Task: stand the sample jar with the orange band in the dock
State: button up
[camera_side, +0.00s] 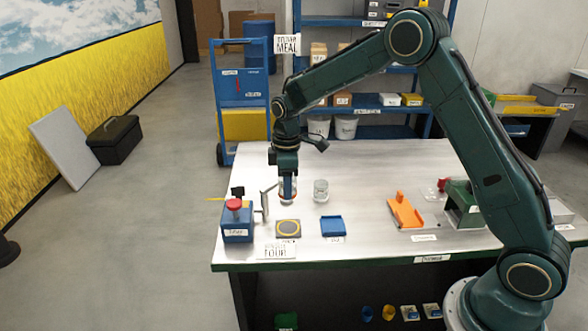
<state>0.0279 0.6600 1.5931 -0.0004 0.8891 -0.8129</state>
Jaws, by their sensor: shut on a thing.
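My gripper (287,190) points down over the left part of the table and is shut on the sample jar with the orange band (287,198). The jar is small and mostly hidden by the fingers; it looks upright. Whether it touches the table is too small to tell. A second clear jar (320,190) stands just to the right, apart from it. In front of the gripper lies a dark square pad with a yellow ring (288,228), bare on top. A low blue holder (332,227) sits to its right, empty. I cannot tell by its label which is the dock.
A blue box with a red button (236,222) stands left of the pad, with a thin upright plate (264,203) beside it. A white sign (276,251) lies at the front edge. An orange holder (405,210) is at the right. The table's back middle is clear.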

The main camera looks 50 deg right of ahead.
notch_tip(320, 180, down, 6)
jog(key=shift+f, duration=0.25)
jog(key=shift+f, duration=2.15)
jog(key=shift+f, duration=0.15)
jog(key=o, duration=1)
jog(key=shift+c, duration=0.2)
notch_tip(320, 180, up, 12)
jog(key=shift+r, duration=0.2)
